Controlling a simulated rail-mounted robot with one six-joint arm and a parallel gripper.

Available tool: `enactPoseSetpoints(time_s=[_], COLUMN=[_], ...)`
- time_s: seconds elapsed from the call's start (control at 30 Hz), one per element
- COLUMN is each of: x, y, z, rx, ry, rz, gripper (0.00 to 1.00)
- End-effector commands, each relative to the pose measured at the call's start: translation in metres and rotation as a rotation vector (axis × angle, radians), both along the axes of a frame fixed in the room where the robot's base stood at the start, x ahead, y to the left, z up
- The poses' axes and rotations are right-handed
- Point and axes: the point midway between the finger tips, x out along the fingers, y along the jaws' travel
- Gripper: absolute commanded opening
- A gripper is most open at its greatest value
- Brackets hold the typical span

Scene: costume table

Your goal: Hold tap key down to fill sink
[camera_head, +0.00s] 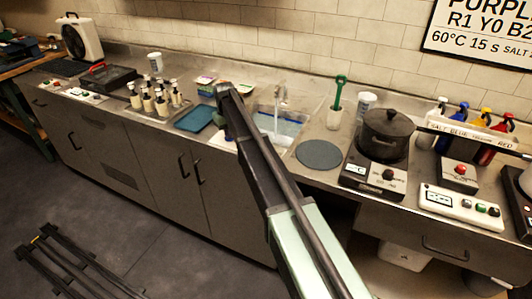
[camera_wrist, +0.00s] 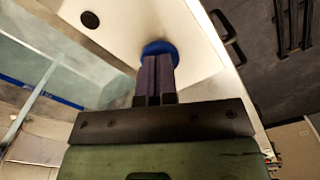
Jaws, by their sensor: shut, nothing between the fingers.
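My gripper (camera_wrist: 157,85) is shut with nothing between its fingers. In the wrist view its fingertips are over the round blue key (camera_wrist: 158,48), which sits on a white panel (camera_wrist: 125,22); they appear to touch it. In the head view my arm hides the key and the fingertips, and a bit of the white panel (camera_head: 222,142) shows beside it. The tap (camera_head: 281,94) stands at the back of the sink (camera_head: 303,120). A pale stream runs from the tap into the sink, where blue shows inside. The sink also shows at the left of the wrist view (camera_wrist: 45,50).
A blue-green tray (camera_head: 195,118) and a rack of pump bottles (camera_head: 156,99) are left of my arm. A round grey mat (camera_head: 319,154), a green-handled tool (camera_head: 337,103) and a black pot (camera_head: 387,135) on a hotplate are right of the sink.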

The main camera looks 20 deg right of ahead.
Motion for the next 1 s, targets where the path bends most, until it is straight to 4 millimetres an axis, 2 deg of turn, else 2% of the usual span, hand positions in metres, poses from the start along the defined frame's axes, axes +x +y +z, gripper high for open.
enactPoseSetpoints(time_s=[0.17,0.47,1.0], x=[0.0,0.0,0.0], y=[0.0,0.0,0.0], z=[0.006,0.052,0.052], rx=[0.0,0.0,0.0], ry=[0.0,0.0,0.0], rz=[0.0,0.0,0.0], gripper=[0.0,0.0,0.0])
